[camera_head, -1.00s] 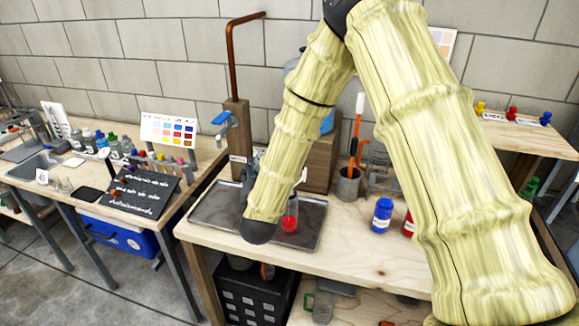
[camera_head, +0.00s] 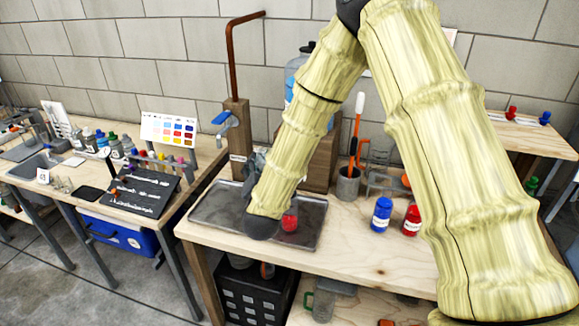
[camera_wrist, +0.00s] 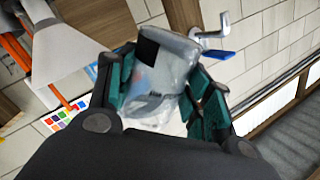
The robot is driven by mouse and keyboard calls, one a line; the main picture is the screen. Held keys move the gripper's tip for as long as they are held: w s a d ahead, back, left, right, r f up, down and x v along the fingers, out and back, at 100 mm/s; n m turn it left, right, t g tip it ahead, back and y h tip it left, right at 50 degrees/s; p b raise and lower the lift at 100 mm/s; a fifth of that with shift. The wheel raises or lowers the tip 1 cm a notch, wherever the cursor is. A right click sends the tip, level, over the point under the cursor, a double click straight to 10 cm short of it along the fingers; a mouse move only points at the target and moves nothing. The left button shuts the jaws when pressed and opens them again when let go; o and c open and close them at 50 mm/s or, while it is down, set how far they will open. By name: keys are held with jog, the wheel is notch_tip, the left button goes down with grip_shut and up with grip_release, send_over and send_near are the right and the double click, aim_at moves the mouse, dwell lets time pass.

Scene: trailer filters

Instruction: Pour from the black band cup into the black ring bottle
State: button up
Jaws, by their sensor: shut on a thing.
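My gripper (camera_wrist: 160,78) has teal finger pads closed around a clear cup (camera_wrist: 165,55) with a black patch on its side. The cup looks strongly tilted in the wrist view; its contents are unclear. In the head view, part of my gripper (camera_head: 254,164) shows behind my forearm above the metal tray, and the cup is hidden. A vessel with red contents (camera_head: 289,222) stands on the tray (camera_head: 312,232) beside my forearm, its upper part mostly covered. I cannot make out a black ring, so I cannot tell whether this is the black ring bottle.
A blue jar (camera_head: 381,215) and a red jar (camera_head: 412,220) stand right of the tray. A grey holder (camera_head: 347,184) with orange-handled tools is behind them. A wooden post (camera_head: 238,138) with a blue-handled tap rises behind the tray. The table's front right is clear.

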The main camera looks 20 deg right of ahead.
jog(key=shift+d+f+m, duration=0.1)
jog(key=shift+f+m, duration=0.15)
jog(key=shift+m, duration=0.45)
dwell(1.2)
jog(key=shift+r+m+y+p, duration=0.25)
jog(key=shift+r+m, duration=0.4)
jog(key=shift+m, duration=0.4)
jog(key=shift+r+m+y+p, duration=0.25)
jog(key=shift+r+m, duration=0.35)
jog(key=shift+m, duration=0.45)
dwell(4.0)
